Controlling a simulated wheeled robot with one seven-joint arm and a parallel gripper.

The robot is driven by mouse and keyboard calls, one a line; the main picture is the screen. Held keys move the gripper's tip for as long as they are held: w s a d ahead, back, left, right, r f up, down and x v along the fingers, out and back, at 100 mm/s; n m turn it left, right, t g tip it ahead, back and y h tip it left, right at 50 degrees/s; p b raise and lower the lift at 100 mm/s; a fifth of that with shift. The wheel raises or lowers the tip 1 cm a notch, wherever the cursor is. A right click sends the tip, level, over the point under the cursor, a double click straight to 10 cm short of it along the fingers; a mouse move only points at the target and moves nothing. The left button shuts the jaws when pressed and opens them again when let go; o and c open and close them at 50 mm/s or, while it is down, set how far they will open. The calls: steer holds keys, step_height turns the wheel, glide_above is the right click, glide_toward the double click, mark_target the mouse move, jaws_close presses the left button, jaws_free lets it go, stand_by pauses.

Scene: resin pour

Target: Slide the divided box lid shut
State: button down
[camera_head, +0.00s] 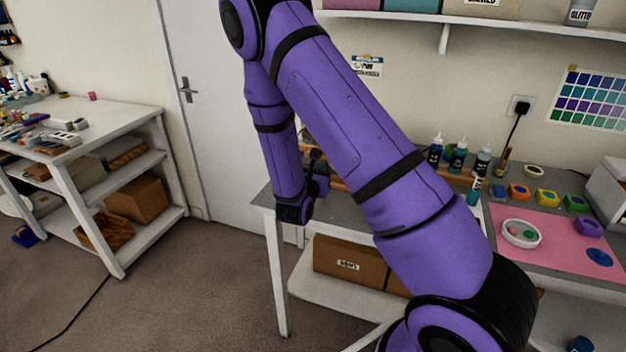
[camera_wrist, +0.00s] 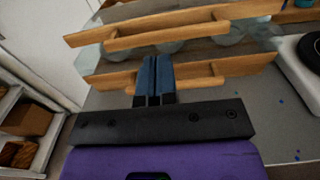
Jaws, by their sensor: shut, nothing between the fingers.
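My gripper (camera_wrist: 157,72) is shut and empty in the wrist view, its two dark blue fingers side by side. They overlap the nearer of two long wooden pieces with raised grips: the near one (camera_wrist: 240,71) and the far one (camera_wrist: 185,31). I cannot tell whether the fingers touch the wood. Clear round shapes (camera_wrist: 229,50) show between the two pieces. I cannot make out a divided box or its lid for certain in either view. In the head view my arm hides most of this end of the table, and my fingertips are not clear.
A grey worktable (camera_head: 266,199) carries dropper bottles (camera_head: 458,158) and a pink mat (camera_head: 548,243) with a white ring-shaped dish (camera_head: 520,233). A white device (camera_wrist: 288,48) with a dark round top stands right of the wooden pieces. Bare tabletop (camera_wrist: 268,110) lies right of my gripper.

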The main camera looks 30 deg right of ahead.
steer(key=shift+x, duration=2.25)
steer(key=x, duration=1)
